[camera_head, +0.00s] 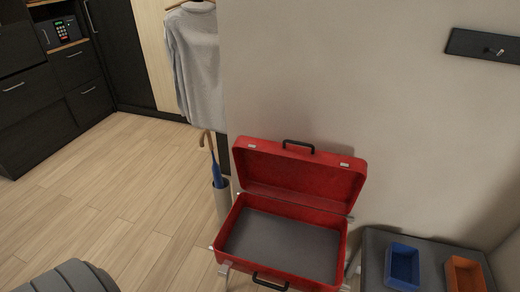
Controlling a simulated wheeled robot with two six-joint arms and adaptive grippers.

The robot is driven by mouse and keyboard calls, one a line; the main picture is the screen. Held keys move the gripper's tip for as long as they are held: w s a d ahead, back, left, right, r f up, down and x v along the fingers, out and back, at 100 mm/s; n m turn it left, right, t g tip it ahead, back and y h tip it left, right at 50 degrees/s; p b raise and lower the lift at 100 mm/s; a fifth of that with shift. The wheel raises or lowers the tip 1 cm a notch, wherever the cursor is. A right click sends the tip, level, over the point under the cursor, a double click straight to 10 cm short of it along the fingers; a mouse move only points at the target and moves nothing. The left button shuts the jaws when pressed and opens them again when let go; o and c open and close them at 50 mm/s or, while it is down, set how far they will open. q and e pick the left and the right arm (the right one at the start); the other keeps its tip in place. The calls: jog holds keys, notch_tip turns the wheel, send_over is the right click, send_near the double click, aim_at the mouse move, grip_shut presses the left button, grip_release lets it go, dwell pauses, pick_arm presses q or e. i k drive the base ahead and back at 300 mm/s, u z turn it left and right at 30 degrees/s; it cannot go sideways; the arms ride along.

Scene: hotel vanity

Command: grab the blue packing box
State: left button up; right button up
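The blue packing box (390,268) is a small open-topped tray. It sits on a dark grey bench top (376,246) at the lower right, and its inside looks empty. An orange box (453,273) of similar shape stands to its right, apart from it. Neither of my grippers is in view, so whether they are open or shut is hidden.
An open, empty red suitcase (299,176) stands on a rack left of the bench. A blue umbrella (216,172) in a stand and a hanging grey shirt (196,65) are further left. The wooden floor (110,190) at left is clear.

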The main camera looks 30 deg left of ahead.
aim_at(402, 274)
jog(key=z, duration=0.45)
jog(key=k, duration=1.25)
jog(key=z, duration=0.85)
jog(key=i, duration=0.75)
jog(key=z, duration=0.6)
jog(key=i, duration=1.1)
jog(key=u, duration=0.85)
jog(key=i, duration=0.4)
jog(key=u, duration=0.3)
